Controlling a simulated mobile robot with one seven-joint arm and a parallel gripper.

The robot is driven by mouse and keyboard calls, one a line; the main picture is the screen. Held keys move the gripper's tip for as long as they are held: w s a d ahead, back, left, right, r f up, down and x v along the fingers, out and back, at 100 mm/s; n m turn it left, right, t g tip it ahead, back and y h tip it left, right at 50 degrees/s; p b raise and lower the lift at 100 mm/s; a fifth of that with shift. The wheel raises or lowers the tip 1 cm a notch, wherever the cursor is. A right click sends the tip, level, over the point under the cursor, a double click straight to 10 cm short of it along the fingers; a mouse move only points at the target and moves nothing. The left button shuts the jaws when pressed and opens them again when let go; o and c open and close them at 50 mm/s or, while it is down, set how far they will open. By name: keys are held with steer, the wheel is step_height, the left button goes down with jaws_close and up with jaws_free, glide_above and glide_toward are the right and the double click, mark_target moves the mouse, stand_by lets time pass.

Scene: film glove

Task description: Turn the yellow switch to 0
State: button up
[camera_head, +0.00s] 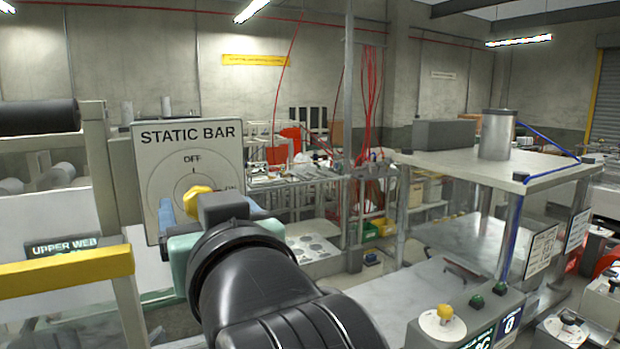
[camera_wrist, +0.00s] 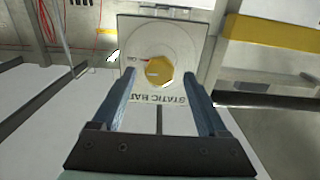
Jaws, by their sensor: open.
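A yellow switch knob (camera_head: 197,199) sits on the square "STATIC BAR" panel (camera_head: 150,165), which is marked OFF at the top and has a partly covered ON mark at the right. My gripper (camera_head: 208,210) is open in front of the panel. In the wrist view, its blue fingers (camera_wrist: 160,78) stand one on each side of the knob, with gaps; I cannot tell whether the tips reach its depth.
A yellow rail (camera_head: 65,270) and dark roller (camera_head: 38,117) stand at the left. A pale table (camera_head: 490,165) stands at the right.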

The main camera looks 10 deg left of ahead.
steer(key=shift+p+x, duration=0.35)
steer(key=shift+x, duration=1.1)
jaws_close()
